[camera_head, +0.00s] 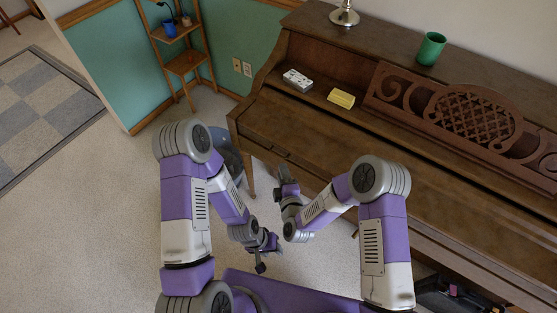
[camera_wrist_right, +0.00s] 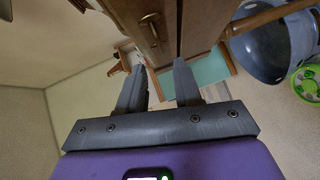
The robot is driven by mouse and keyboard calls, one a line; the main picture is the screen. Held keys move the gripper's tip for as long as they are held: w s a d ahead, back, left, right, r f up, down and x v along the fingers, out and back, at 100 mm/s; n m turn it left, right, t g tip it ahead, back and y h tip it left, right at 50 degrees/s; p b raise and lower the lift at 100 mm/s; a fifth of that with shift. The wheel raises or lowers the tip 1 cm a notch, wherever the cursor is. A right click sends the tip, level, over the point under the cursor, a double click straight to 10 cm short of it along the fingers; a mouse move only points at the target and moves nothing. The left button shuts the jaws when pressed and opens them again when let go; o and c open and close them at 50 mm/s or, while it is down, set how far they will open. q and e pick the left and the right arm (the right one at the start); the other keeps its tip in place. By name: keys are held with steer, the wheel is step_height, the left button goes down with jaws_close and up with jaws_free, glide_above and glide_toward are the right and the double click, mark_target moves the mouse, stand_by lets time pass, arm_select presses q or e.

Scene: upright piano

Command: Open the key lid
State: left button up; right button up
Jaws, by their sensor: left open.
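The upright piano's brown key lid (camera_head: 340,143) is closed and lies as a long flat panel along the front in the head view. A small handle (camera_head: 281,153) shows on its front edge near the left end. In the right wrist view a brass handle (camera_wrist_right: 150,27) sits on the wood, beyond my fingers and a little above them. My right gripper (camera_head: 284,172) is just below the front edge, apart from the handle; its two fingers (camera_wrist_right: 160,75) are open and empty. My left gripper (camera_head: 264,258) is open and empty, lower, over the floor.
A white box (camera_head: 297,80), a yellow object (camera_head: 341,98), a green cup (camera_head: 431,48) and a metal stand (camera_head: 344,15) are on the piano. A blue-grey bucket (camera_head: 222,143) stands by its left end. It also shows in the right wrist view (camera_wrist_right: 262,45).

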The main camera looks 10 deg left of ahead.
steer(key=b+x, duration=0.1)
steer(key=x, duration=0.6)
steer(key=shift+w+b, duration=0.2)
steer(key=shift+b, duration=0.1)
steer(key=shift+c, duration=0.5)
jaws_close()
stand_by(0.6)
